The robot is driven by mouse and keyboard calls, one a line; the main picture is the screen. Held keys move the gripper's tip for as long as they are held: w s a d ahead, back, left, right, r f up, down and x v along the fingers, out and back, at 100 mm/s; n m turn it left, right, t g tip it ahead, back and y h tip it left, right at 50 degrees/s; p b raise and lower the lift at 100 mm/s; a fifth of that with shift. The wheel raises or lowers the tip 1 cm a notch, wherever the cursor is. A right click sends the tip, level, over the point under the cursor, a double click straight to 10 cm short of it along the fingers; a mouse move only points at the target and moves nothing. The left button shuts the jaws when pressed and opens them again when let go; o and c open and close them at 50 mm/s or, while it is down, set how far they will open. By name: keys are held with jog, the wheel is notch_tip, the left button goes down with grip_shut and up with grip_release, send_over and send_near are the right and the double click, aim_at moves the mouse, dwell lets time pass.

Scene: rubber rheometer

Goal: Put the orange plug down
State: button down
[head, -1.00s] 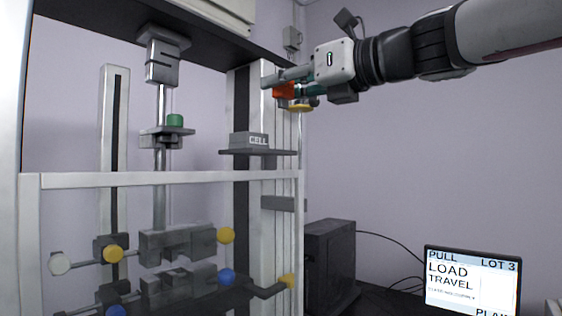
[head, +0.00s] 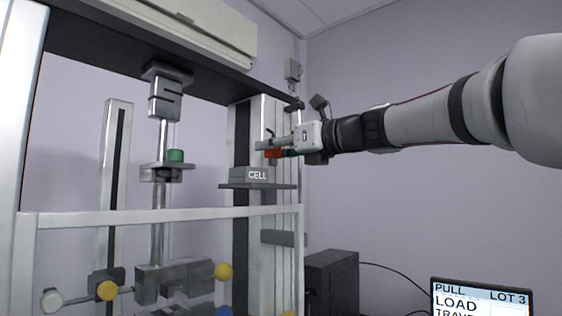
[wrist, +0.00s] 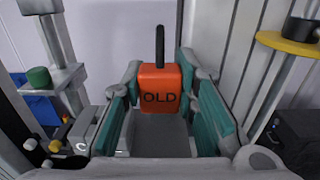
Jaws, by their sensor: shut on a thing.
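The orange plug (wrist: 160,88) is a block marked "OLD" with a black stem on top. It sits between the teal pads of my gripper (wrist: 160,75) in the wrist view, upright. In the head view the plug (head: 272,153) shows small and partly hidden under the grey fingers of my gripper (head: 268,147). My gripper is shut on it and holds it in the air, a little above and right of the grey block marked "CELL" (head: 249,175). The plug looks apart from the block and its shelf (head: 258,187).
A green plug (head: 175,155) stands on a bracket of the machine's central column. A white rail (head: 160,218) crosses in front, below the shelf. In the wrist view a yellow disc (wrist: 290,42) with a black top is at right. A screen (head: 482,298) stands lower right.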

aim_at(272, 165)
jog(key=shift+w+a+f, duration=0.15)
jog(key=shift+w, duration=0.3)
jog(key=shift+f, duration=1.65)
jog(key=shift+f, duration=0.15)
jog(key=c, duration=1.3)
grip_release()
